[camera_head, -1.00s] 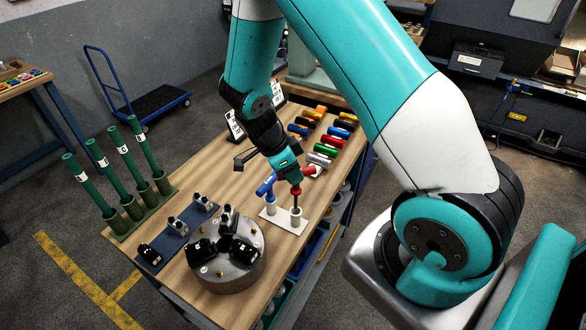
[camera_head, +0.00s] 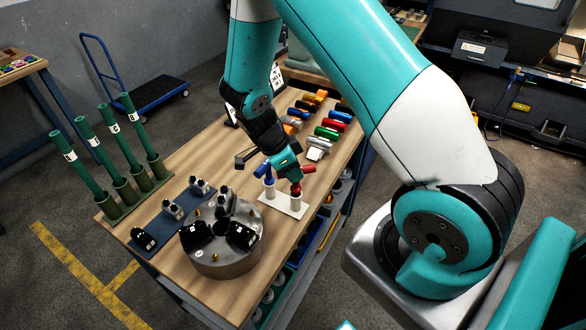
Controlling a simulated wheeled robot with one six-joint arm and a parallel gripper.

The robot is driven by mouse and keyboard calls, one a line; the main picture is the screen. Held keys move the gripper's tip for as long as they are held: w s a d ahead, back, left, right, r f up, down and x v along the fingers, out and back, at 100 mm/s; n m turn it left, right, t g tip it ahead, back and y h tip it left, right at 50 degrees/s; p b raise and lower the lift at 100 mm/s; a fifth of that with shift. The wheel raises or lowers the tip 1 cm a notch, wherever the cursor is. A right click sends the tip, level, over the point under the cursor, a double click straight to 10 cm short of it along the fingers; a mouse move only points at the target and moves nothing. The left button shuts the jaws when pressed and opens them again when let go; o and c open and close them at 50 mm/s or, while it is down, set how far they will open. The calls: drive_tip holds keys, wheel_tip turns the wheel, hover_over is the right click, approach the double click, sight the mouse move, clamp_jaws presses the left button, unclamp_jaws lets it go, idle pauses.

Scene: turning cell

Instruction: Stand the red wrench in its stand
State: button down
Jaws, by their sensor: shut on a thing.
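The red wrench (camera_head: 296,188) is a T-handled tool. My gripper (camera_head: 291,174) is shut on its crossbar, and one red bar end sticks out to the right. The wrench is upright, with its red hub right above the right-hand tube of the white stand (camera_head: 284,204). Its dark shaft is hardly visible and appears to be inside that tube. The blue wrench (camera_head: 268,172) stands in the stand's left tube, close beside my gripper. The gripper hides part of the red crossbar.
A grey chuck (camera_head: 222,262) with black jaws stands in front. A blue-grey rack of small blocks (camera_head: 172,212) and green tubes in a holder (camera_head: 130,190) are on the left.

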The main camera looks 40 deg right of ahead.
drive_tip(key=c, duration=0.9)
unclamp_jaws()
drive_tip(key=b+v, duration=0.3)
drive_tip(key=v, duration=1.4)
drive_tip(key=shift+w+r+b, duration=0.1)
drive_tip(key=shift+r+b, duration=0.1)
drive_tip(key=shift+b, duration=0.2)
